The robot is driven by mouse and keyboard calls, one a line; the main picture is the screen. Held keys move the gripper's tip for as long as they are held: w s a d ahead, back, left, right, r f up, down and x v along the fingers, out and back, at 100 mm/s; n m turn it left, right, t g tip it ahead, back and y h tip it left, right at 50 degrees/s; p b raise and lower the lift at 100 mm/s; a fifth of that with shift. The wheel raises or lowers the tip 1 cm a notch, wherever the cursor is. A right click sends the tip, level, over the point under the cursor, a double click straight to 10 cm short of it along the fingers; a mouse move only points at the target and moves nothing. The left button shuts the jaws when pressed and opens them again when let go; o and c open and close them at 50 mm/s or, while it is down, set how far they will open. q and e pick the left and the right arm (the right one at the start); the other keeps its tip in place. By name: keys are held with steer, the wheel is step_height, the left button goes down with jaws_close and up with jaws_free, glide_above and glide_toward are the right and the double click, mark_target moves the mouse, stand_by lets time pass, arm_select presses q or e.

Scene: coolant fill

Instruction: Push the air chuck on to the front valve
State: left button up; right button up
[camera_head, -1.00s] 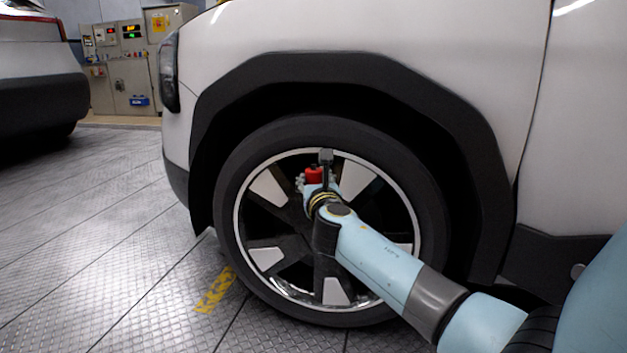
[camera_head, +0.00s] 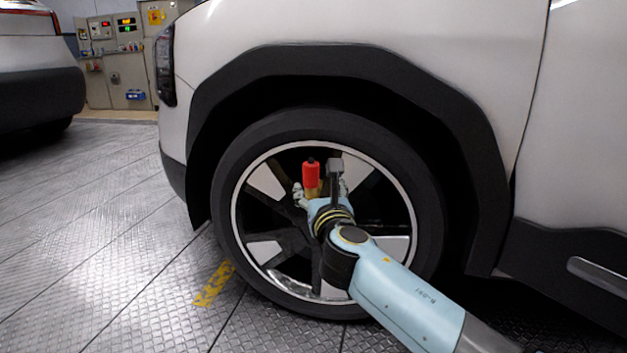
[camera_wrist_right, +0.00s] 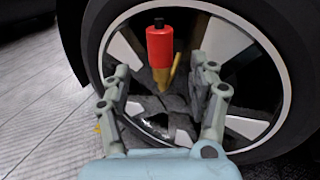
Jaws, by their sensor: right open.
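The air chuck (camera_head: 311,174) has a red body with a black top and a brass-coloured lower part. It stands upright in front of the front wheel's rim, and it also shows at the top of the right wrist view (camera_wrist_right: 160,47). My right gripper (camera_head: 321,189) is open. In the right wrist view its two fingers (camera_wrist_right: 161,75) are spread to either side of the chuck's lower part, with clear gaps and no visible contact. The front valve cannot be made out, so whether the chuck sits on it cannot be told. My left gripper is out of view.
The front wheel's black tyre (camera_head: 238,190) sits under the dark wheel arch (camera_head: 345,62) of a white car (camera_head: 440,45). Another car (camera_head: 35,90) stands at the far left. A control cabinet (camera_head: 115,70) is behind. The floor (camera_head: 110,210) at left is clear.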

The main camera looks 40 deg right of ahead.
steer(key=shift+v, duration=1.6)
